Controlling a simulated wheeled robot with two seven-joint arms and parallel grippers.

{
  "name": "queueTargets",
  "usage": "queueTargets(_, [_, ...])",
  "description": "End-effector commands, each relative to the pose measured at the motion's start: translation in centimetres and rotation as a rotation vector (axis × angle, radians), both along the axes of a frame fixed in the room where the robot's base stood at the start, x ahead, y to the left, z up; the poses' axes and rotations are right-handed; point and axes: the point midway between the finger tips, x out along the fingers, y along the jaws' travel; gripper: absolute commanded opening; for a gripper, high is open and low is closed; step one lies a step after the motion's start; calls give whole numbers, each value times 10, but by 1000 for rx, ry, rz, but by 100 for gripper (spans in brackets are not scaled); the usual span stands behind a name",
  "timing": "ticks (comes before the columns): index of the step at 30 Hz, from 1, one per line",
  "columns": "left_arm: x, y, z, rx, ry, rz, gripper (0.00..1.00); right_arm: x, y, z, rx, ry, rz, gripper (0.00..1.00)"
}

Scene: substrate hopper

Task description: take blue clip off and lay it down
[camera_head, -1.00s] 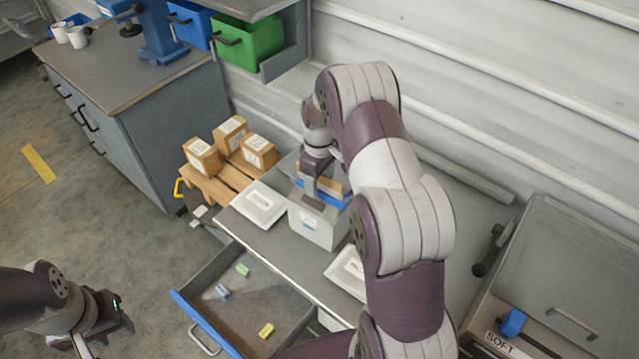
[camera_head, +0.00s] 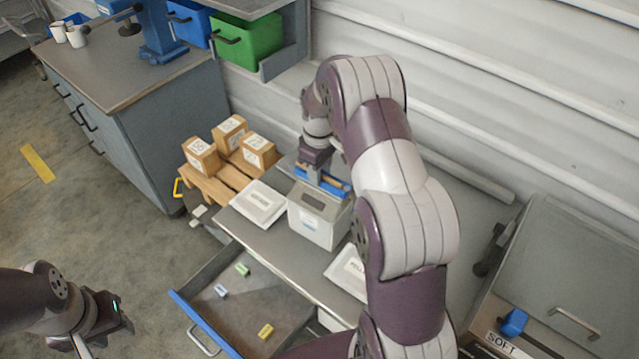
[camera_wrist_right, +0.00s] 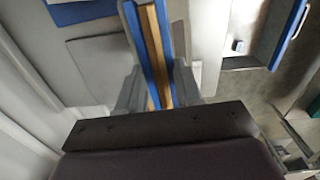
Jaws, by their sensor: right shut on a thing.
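The blue clip (camera_head: 338,188), a long bar with a tan strip along it, is held in my right gripper (camera_head: 318,172) over the rear of a light grey container (camera_head: 316,230) on the bench. In the right wrist view the clip (camera_wrist_right: 153,45) runs lengthwise between the two fingers of the right gripper (camera_wrist_right: 157,92), which are shut on it. The container's front top, with a dark panel, is uncovered; whether the clip still touches its rear I cannot tell. My left gripper (camera_head: 115,312) is at the lower left, away from the bench; its jaws are unclear.
White packs (camera_head: 258,203) lie on the bench (camera_head: 262,238) left and right of the container. An open drawer (camera_head: 218,265) holds small green, bluish and yellow pieces. A pallet (camera_head: 207,181) with boxes stands behind left. A lidded machine (camera_head: 575,265) stands right.

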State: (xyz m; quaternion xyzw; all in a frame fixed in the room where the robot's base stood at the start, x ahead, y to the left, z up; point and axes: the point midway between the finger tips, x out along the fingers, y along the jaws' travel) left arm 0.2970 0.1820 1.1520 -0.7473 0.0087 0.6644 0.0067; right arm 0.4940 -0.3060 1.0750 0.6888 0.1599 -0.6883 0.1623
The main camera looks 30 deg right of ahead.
Motion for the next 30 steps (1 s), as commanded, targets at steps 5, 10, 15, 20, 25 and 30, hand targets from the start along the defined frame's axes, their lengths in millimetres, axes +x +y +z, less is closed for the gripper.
queueTargets(5, [0,0,-16,0,0,0,38,0,0,40,-1,-4,0,5])
queueTargets(10, [0,0,-15,0,0,0,38,0,0,60,0,0,0,5])
queueTargets(15, [0,0,-5,0,0,0,38,0,0,71,0,0,0,5])
queueTargets(20, [0,0,9,0,0,0,38,0,0,84,0,1,0,5])
queueTargets(25, [0,0,23,0,0,0,38,0,0,98,0,1,0,5])
queueTargets(30, [0,0,37,0,0,0,38,0,0,111,0,1,0,5])
